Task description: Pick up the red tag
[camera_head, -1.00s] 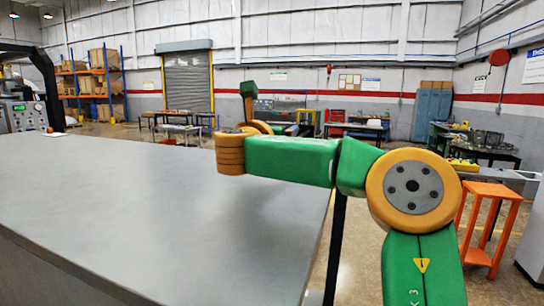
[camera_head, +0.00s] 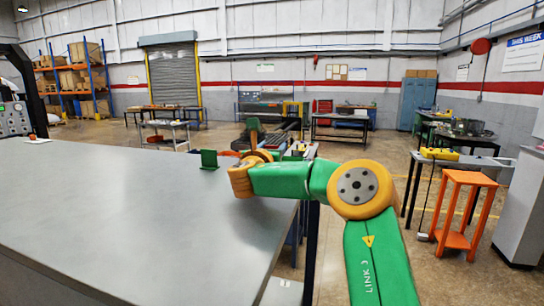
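I cannot clearly make out a red tag. A small red-orange object (camera_head: 33,137) sits at the left on the far part of the grey table (camera_head: 130,210), too small to identify. My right arm comes in from the lower right and reaches over the table's right edge. The far end of my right arm (camera_head: 254,126) points up behind its orange joint. The fingers of my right gripper are not clear, so whether it is open or shut does not show. My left gripper is out of view.
An orange stool (camera_head: 462,212) and a side bench (camera_head: 480,160) are at the right. The near tabletop is bare.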

